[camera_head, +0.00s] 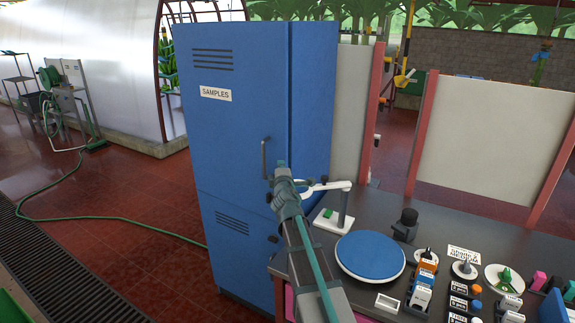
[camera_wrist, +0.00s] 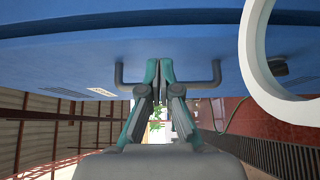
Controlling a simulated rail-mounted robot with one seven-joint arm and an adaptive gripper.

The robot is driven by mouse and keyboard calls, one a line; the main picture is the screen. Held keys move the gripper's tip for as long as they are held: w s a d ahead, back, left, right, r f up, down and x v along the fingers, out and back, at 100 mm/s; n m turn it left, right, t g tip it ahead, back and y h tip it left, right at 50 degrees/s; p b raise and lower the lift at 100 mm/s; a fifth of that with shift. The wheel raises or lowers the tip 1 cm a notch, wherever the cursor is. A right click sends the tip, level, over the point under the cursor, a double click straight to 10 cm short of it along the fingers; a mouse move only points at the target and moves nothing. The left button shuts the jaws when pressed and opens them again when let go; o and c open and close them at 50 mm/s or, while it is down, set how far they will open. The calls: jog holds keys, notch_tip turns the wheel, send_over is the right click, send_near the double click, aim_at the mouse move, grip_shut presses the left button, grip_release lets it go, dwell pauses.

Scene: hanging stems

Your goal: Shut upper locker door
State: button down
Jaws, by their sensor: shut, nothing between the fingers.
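The blue locker's upper door (camera_head: 230,120) carries a SAMPLES label and vent slots. It looks flush or nearly flush with the locker; I cannot tell whether it is fully shut. Its dark bar handle (camera_head: 264,158) is near the door's right edge. My gripper (camera_head: 281,168) is at the door front beside the handle, its fingers together and empty. In the wrist view, the fingertips (camera_wrist: 160,72) point at the blue door face (camera_wrist: 70,55), with handle ends (camera_wrist: 118,76) showing on both sides. The fingers hide the handle's middle; contact is unclear.
The lower locker door (camera_head: 235,235) is below. A dark bench (camera_head: 385,215) at right holds a blue round plate (camera_head: 370,254) and small items. A white ring on a stand (camera_head: 335,187) is close beside my gripper; the ring (camera_wrist: 250,60) also shows in the wrist view.

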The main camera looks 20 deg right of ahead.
jog(key=shift+w+d, duration=0.3)
jog(key=shift+d, duration=0.1)
jog(key=shift+s+a, duration=0.1)
jog(key=s+d+p, duration=0.1)
jog(key=s, duration=0.1)
jog(key=s+d+p, duration=0.1)
jog(key=s+p, duration=0.1)
jog(key=s+d+p, duration=0.1)
jog(key=s+p, duration=0.1)
jog(key=shift+s+d+r, duration=0.3)
jog(key=shift+d, duration=0.05)
jog(key=shift+s+d+f+p, duration=0.15)
jog(key=shift+s+d+p, duration=0.1)
jog(key=shift+d+p, duration=0.3)
jog(key=shift+s+d+f+p, duration=0.15)
jog(key=shift+s+d+p, duration=0.2)
jog(key=shift+p, duration=0.3)
jog(key=shift+f, duration=0.1)
